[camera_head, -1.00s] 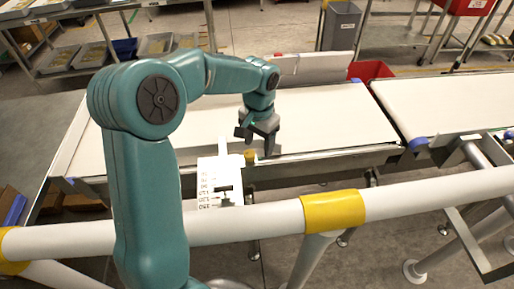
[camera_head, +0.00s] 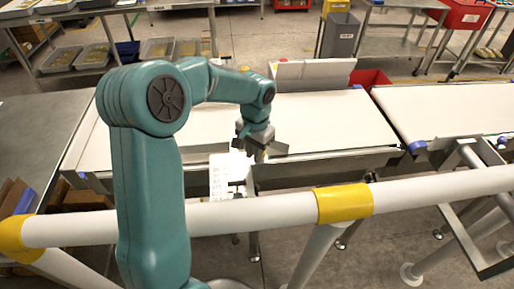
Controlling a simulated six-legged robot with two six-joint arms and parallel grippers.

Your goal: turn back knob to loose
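My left gripper (camera_head: 259,154) is low at the near edge of the belt, beside a white plate (camera_head: 222,178) with dark markings. A small dark handle-like part sits on this plate. The knob does not show now; the gripper covers the spot where a small yellow knob stood. I cannot tell whether the fingers touch it or how far apart they are. My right gripper is out of view.
The white checkweigher belt (camera_head: 328,121) runs behind the gripper, with a second belt (camera_head: 445,108) at right. A white rail (camera_head: 265,210) with yellow bands (camera_head: 343,203) crosses in front. A red bin (camera_head: 371,78) stands behind the belt.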

